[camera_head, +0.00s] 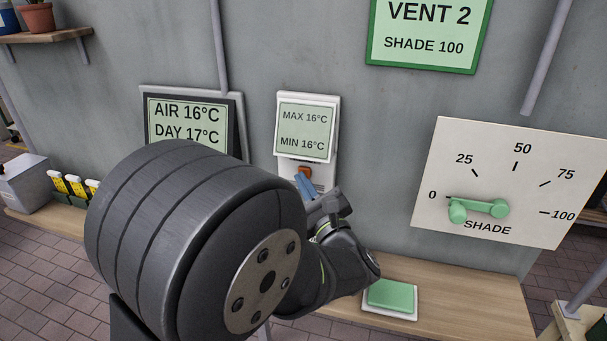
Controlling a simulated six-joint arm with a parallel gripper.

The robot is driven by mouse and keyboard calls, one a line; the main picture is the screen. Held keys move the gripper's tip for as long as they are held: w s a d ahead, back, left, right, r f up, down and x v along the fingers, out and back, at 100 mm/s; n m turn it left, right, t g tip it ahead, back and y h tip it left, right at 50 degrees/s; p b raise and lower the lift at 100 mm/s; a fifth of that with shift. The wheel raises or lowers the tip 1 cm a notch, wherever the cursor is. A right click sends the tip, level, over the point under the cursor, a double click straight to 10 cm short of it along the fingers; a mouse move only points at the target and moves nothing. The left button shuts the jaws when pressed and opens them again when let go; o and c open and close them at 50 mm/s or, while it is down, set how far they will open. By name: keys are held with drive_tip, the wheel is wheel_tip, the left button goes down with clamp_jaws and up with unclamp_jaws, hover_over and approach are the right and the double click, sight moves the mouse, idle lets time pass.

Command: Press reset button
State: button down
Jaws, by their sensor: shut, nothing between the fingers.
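A white max/min thermometer (336,126) is fixed to the grey wall. Its screen reads MAX 16°C and MIN 16°C. An orange button (304,171) sits on its lower part, under the screen, and is partly covered. My gripper (304,182) is shut and empty, with its blue fingertips right at the orange button's lower edge. I cannot tell whether they touch it. The bottom of the thermometer is hidden behind my gripper and wrist.
A dark-framed display (193,120) reads AIR 16°C, DAY 17°C, partly behind my arm. At right is a SHADE dial (478,209) with a green lever near 0. A green pad (391,295) lies on the wooden bench (465,290). A VENT 2 sign (425,30) hangs above.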

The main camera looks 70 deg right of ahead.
drive_tip(key=shift+a, duration=0.75)
drive_tip(key=shift+a, duration=2.5)
drive_tip(key=shift+d, duration=0.1)
drive_tip(key=a, duration=0.4)
